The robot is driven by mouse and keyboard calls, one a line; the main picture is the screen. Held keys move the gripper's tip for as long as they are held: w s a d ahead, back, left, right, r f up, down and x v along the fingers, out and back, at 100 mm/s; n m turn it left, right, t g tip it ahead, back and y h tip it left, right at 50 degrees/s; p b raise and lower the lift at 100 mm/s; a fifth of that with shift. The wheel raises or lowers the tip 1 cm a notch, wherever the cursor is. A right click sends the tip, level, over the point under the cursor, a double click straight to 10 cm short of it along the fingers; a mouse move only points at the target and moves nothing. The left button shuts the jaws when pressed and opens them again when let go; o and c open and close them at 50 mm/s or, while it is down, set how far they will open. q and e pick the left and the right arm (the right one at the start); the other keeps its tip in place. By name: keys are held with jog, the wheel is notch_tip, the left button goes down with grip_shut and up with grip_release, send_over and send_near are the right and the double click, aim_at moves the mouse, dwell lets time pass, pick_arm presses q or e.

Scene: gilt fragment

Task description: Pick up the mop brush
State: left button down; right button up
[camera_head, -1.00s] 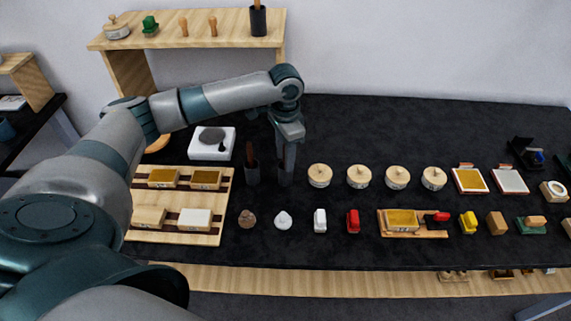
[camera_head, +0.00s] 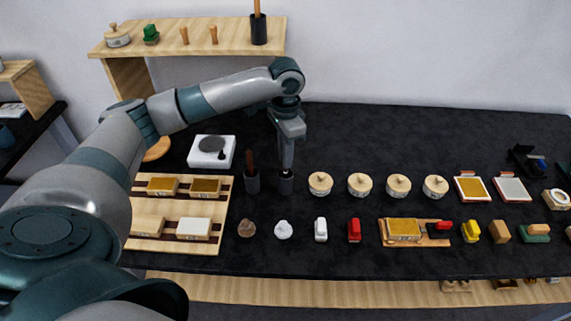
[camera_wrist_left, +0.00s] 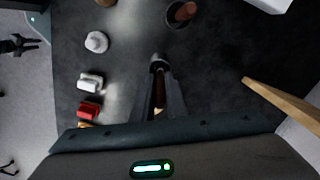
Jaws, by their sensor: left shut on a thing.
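My left gripper (camera_head: 287,166) is shut on a slim brown-handled tool, taken as the mop brush, above a dark cup (camera_head: 286,184). In the left wrist view the brown handle (camera_wrist_left: 160,92) shows between the fingers, with a dark and pale end (camera_wrist_left: 157,64) beyond them. The fingers hide much of it, and I cannot tell whether its lower end is clear of the cup. A second dark cup (camera_head: 252,182) stands just to the left with a brown handle (camera_head: 250,160) upright in it. My right gripper is not in view.
Several round wooden-lidded pots (camera_head: 320,184) stand right of the cup. A wooden tray (camera_head: 148,222) with blocks lies to the left, a white square device (camera_head: 212,151) behind. Small items, including a red one (camera_head: 354,230), line the front.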

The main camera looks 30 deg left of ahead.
pick_arm(q)
notch_tip(320, 180, up, 7)
jog(key=shift+f+b, duration=0.1)
jog(key=shift+b, duration=0.65)
